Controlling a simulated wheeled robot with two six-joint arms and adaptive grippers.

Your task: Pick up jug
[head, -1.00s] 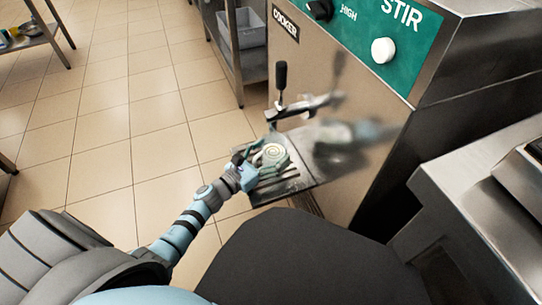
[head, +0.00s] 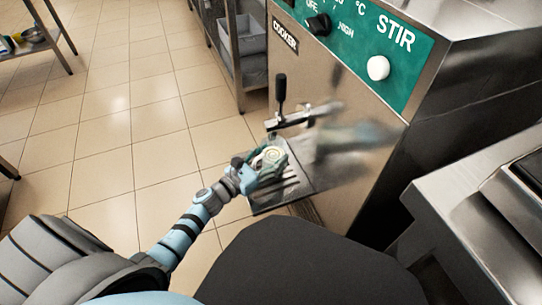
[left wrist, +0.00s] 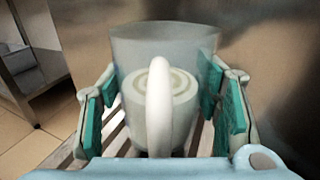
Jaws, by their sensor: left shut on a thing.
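The jug (head: 273,156) is pale, with a swirl of contents visible inside. In the head view it is by the front of the machine, below the spout and over the slatted drip tray (head: 268,203). My left gripper (head: 265,167) is shut on the jug. In the left wrist view the jug (left wrist: 185,45) stands upright between the green pads, with its white handle (left wrist: 159,105) facing the camera. Whether its base touches the tray is hidden. My right gripper is not in view.
The cooker machine (head: 345,110) stands close on the right, with a lever (head: 281,88) and spout (head: 300,116) just above the jug. A steel counter (head: 450,215) is at the right. A steel shelf with a grey bin (head: 247,38) stands behind. The tiled floor at left is open.

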